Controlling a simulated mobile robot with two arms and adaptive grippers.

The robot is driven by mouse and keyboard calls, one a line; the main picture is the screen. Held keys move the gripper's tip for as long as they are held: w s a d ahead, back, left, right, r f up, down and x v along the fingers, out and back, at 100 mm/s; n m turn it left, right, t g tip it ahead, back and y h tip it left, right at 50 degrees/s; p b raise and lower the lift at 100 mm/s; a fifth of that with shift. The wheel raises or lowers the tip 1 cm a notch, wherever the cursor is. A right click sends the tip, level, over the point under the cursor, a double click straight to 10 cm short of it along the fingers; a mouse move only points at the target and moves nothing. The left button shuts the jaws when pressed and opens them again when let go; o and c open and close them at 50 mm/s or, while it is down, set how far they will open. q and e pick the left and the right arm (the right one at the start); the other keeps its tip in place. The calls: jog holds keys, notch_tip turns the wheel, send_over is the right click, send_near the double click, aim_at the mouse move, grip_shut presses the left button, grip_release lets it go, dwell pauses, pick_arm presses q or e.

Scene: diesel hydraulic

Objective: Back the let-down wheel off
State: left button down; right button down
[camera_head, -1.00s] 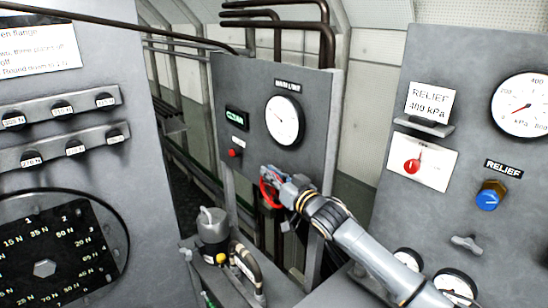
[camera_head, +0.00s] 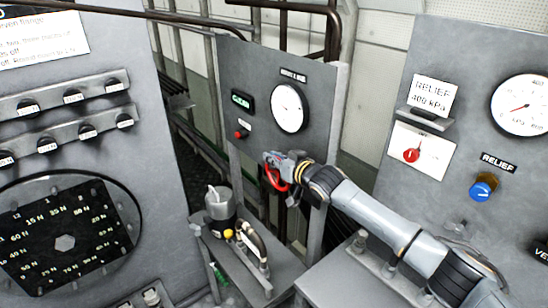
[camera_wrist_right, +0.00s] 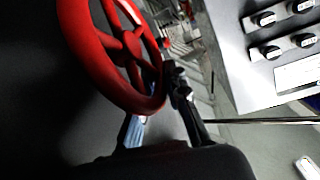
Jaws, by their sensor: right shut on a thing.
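The let-down wheel is a red spoked handwheel (camera_head: 271,179) low on the middle grey panel, largely covered by my right gripper in the head view. In the right wrist view the wheel (camera_wrist_right: 88,62) fills the upper left, with its rim and spokes plain. My right gripper (camera_head: 281,166) is at the wheel and shut on its rim. In the wrist view its dark fingers are at the rim's lower right side. My left gripper is out of view.
Above the wheel are a white gauge (camera_head: 289,108), a green lit sign (camera_head: 241,101) and a red button (camera_head: 241,135). A small pump (camera_head: 221,207) stands on a bench below left. The relief panel, with a blue knob (camera_head: 484,187), is at right.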

jog(key=c, duration=1.4)
grip_release()
jog(key=shift+o, duration=0.2)
jog(key=shift+s, duration=0.1)
jog(key=v, duration=1.2)
